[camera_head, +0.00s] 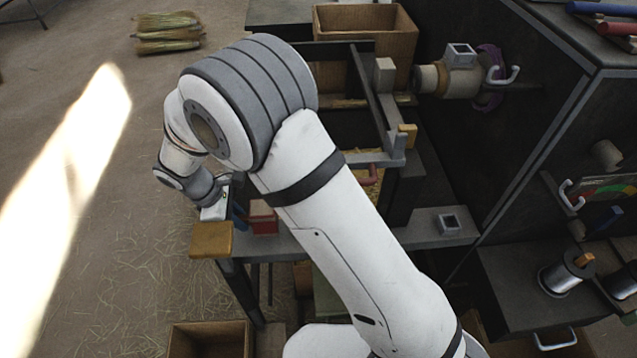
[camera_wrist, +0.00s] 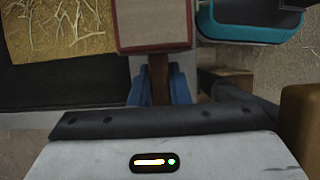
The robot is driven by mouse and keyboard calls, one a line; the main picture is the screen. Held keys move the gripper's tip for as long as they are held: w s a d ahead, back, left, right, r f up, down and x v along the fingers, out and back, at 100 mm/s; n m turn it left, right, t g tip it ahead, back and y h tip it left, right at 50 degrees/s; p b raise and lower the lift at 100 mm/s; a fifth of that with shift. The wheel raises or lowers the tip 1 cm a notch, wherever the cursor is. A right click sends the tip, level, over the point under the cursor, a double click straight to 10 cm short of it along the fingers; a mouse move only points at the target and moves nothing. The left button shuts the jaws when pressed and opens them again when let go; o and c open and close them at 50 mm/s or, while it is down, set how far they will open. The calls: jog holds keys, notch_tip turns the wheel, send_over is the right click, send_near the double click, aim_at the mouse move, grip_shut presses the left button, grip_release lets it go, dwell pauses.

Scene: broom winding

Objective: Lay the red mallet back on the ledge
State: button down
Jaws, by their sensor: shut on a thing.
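The red mallet's head (camera_head: 263,217) shows in the head view just right of my gripper (camera_head: 238,213), above or on the left end of a grey ledge (camera_head: 283,246). I cannot tell whether it touches the ledge. In the wrist view the mallet's head (camera_wrist: 153,24) is a pale block with red edges at the top middle. Its brown handle (camera_wrist: 158,78) runs down between the blue fingers of my gripper (camera_wrist: 159,92), which are shut on it. The lower part of the handle is hidden by my gripper's body.
A tan block (camera_head: 212,240) stands at the ledge's left end, close to my gripper. A teal bin (camera_wrist: 245,30) and straw (camera_wrist: 55,28) show in the wrist view. A square tube piece (camera_head: 450,222) is on the right. A wooden box (camera_head: 365,22) stands behind.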

jog(key=r+p, duration=0.2)
jog(key=r, duration=0.1)
jog(key=d+r+p, duration=0.1)
jog(key=r+p, duration=0.1)
jog(key=shift+d+r, duration=0.2)
jog(key=shift+r, duration=0.2)
jog(key=shift+f+b, duration=3.15)
jog(key=shift+f, duration=1.4)
jog(key=c, duration=1.3)
grip_release()
jog(key=v, duration=0.7)
jog(key=shift+w+a+r+p, duration=0.1)
jog(key=shift+a+r+p, duration=0.05)
jog(key=shift+r+p, duration=0.25)
